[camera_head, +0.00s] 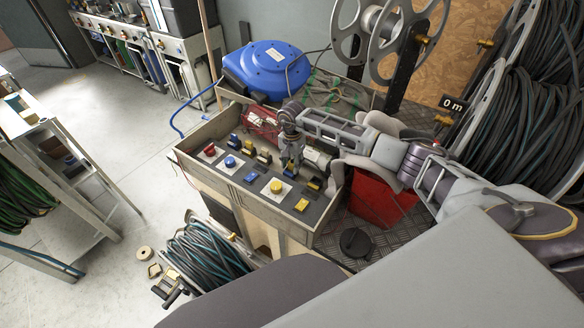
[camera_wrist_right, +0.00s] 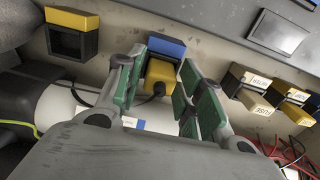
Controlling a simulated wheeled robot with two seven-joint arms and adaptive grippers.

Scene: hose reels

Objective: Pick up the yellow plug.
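The yellow plug (camera_wrist_right: 162,72), with a black cable at its near end, sits at a blue-topped socket (camera_wrist_right: 166,47) in the right wrist view. My right gripper (camera_wrist_right: 161,64) is open, with its green-padded fingers on either side of the plug. A gap shows on the left side of the plug; the right finger is also apart from it. In the head view my right gripper (camera_head: 291,160) is low over the control panel (camera_head: 240,184), and I cannot make out the plug there. My left gripper is not in view.
Red, blue and yellow buttons and several sockets crowd the panel. A blue reel (camera_head: 267,68) stands behind it, and a red bin (camera_head: 378,200) stands to its right. Large hose reels (camera_head: 525,120) fill the right side. Open floor (camera_head: 150,130) lies left.

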